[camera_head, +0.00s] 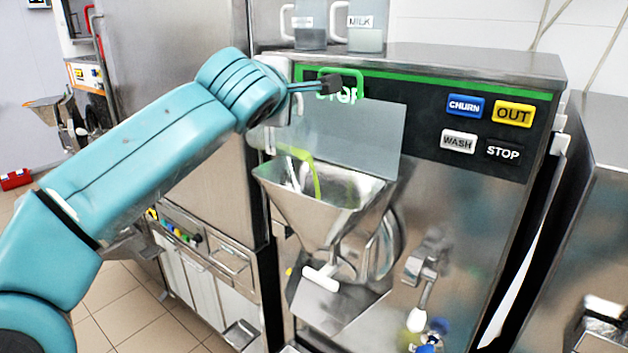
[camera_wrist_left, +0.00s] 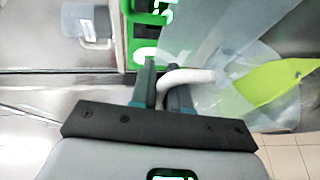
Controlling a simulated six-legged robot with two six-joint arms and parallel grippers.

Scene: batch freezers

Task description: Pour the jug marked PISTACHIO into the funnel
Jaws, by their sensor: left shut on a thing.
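My left gripper (camera_head: 316,86) is shut on the pale handle of a clear jug (camera_wrist_left: 235,95), in front of the freezer's panel. The handle lies between the fingers (camera_wrist_left: 166,90) in the left wrist view. The jug (camera_head: 272,140) is tilted above the steel funnel (camera_head: 325,211), partly hidden by my arm. Yellow-green mix (camera_wrist_left: 272,82) lies in a wedge inside the jug. A yellow-green band (camera_head: 316,178) runs down into the funnel's mouth. The jug's label cannot be read. My right gripper is not in view.
A jug marked MILK (camera_head: 366,28) and another jug (camera_head: 310,28) stand on the freezer top. A grey see-through plate (camera_head: 360,138) is behind the funnel. Buttons CHURN (camera_head: 465,106), OUT (camera_head: 513,114), WASH (camera_head: 458,142) and STOP are at the right.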

